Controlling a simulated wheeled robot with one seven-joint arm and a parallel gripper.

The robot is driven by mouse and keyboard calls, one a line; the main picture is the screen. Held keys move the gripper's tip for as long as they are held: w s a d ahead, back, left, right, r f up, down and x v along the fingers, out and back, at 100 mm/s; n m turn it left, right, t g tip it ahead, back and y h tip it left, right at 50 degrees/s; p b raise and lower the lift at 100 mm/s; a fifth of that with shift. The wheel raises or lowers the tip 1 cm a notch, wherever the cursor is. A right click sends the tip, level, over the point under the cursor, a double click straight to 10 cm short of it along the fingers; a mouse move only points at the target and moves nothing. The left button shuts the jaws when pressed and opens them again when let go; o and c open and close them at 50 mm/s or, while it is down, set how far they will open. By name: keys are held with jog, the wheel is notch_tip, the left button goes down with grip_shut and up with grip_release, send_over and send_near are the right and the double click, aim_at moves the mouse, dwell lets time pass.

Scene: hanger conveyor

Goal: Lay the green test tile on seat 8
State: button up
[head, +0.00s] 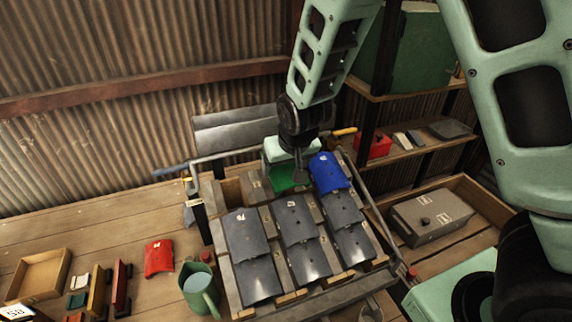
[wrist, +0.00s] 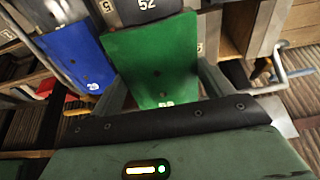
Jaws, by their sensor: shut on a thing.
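The green test tile (head: 283,179) is under my gripper (head: 290,172) at the top of the middle column of the sloping rack (head: 226,281). In the wrist view the green tile (wrist: 156,62) lies between my two fingers, with small holes in its face. My gripper is shut on it. A dark tile marked 52 (wrist: 150,8) borders its far edge in the wrist view. A blue tile (head: 328,172) sits to the right; it also shows in the wrist view (wrist: 77,58). I cannot read a seat 8 label, nor tell whether the green tile touches the rack.
Grey tiles (head: 252,265) cover the lower rack. The top left place (head: 231,191) shows bare wood. A red tile (head: 159,257), a green watering can (head: 199,288) and a wooden tray (head: 39,276) stand left. A grey box (head: 430,217) lies in a crate right.

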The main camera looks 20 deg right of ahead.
jog(key=b+x, duration=0.2)
jog(key=x, duration=0.1)
jog(key=b+x, duration=0.1)
jog(key=shift+s+f, duration=0.25)
jog(key=shift+f, duration=0.05)
jog(key=shift+f+b, duration=0.65)
jog(key=shift+f, duration=0.05)
jog(key=shift+s, duration=0.1)
jog(key=o, duration=1.1)
jog(key=p, duration=0.2)
send_near(284, 175)
jog(key=shift+d+r, duration=0.35)
jog(key=shift+r, duration=0.2)
jog(key=shift+d+r, duration=0.35)
jog(key=shift+r, duration=0.2)
